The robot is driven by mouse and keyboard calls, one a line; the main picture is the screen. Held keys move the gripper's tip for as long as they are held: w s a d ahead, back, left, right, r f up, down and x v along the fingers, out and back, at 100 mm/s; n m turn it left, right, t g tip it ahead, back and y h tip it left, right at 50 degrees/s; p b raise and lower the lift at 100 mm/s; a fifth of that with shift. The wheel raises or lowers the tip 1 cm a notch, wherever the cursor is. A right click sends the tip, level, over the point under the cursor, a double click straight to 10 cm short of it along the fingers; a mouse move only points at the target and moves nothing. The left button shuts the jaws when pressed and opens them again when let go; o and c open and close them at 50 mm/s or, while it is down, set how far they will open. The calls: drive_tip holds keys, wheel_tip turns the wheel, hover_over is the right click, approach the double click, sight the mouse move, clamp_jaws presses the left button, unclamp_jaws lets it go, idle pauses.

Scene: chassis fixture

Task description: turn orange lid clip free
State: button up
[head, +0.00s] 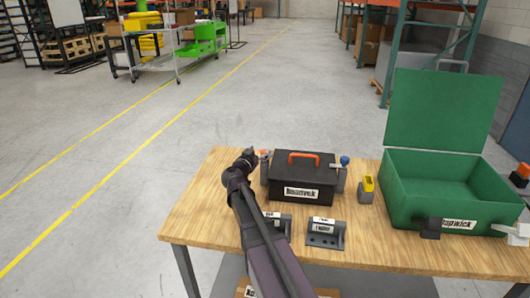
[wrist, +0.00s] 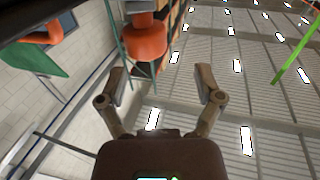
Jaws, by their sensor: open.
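The black box (head: 302,181) stands on the wooden table with its lid down and an orange handle (head: 304,155) on top. The orange lid clip (head: 265,153) is at the box's left side, partly hidden by my arm. In the wrist view the clip's rounded orange knob (wrist: 147,42) shows large, just beyond my fingertips and left of the middle between them. My gripper (wrist: 160,82) is open and empty, its two fingers spread apart. In the head view my gripper (head: 251,155) is right beside the clip; I cannot tell whether they touch.
A blue-knobbed clip (head: 345,161) is on the box's right side. A yellow-topped grey block (head: 367,189) stands to its right, then an open green case (head: 442,188) with its lid raised. Grey labelled brackets (head: 325,232) lie in front. Bare table lies left of my arm.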

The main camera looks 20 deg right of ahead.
drive_tip(key=w+a+f+m+g+h+b, duration=0.1)
drive_tip(key=a+m+g+h, duration=0.3)
drive_tip(key=a+m+g, duration=0.4)
drive_tip(key=a+f+g+b, duration=0.1)
drive_tip(key=a+g, duration=0.2)
drive_tip(key=g, duration=0.1)
drive_tip(key=shift+w, duration=0.15)
drive_tip(key=shift+d, duration=0.1)
drive_tip(key=shift+s+d, duration=0.2)
drive_tip(key=shift+d, duration=6.6)
drive_tip(key=shift+c, duration=0.3)
drive_tip(key=c, duration=1.1)
